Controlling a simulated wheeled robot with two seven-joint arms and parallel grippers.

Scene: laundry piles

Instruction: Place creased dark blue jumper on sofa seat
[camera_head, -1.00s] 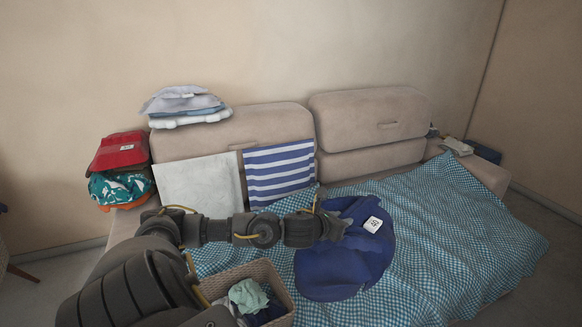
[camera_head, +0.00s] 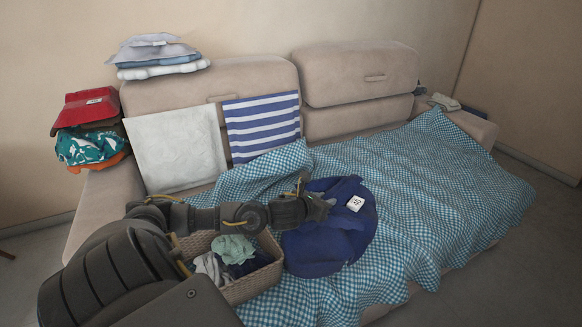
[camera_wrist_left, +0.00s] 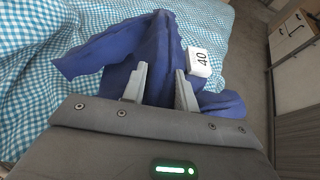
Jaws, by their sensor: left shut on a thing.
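The creased dark blue jumper (camera_head: 325,238) lies crumpled over the checked cloth on the sofa, right of the basket, in the head view. A white tag marked 40 shows on it. In the left wrist view the jumper (camera_wrist_left: 150,48) spreads around and under the fingers. My left gripper (camera_head: 322,205) is at the jumper's upper left part and is shut on its fabric; its fingers (camera_wrist_left: 160,88) stand a little apart with blue cloth between them. The sofa seat (camera_head: 192,190) is mostly covered by the blue-and-white checked cloth (camera_head: 430,190). My right gripper is not in view.
A wicker basket (camera_head: 252,290) with small clothes stands just left of the jumper, under my left arm. Folded clothes (camera_head: 158,57) lie on the backrest, and red and teal clothes (camera_head: 90,125) on the left armrest. The checked cloth is clear to the right.

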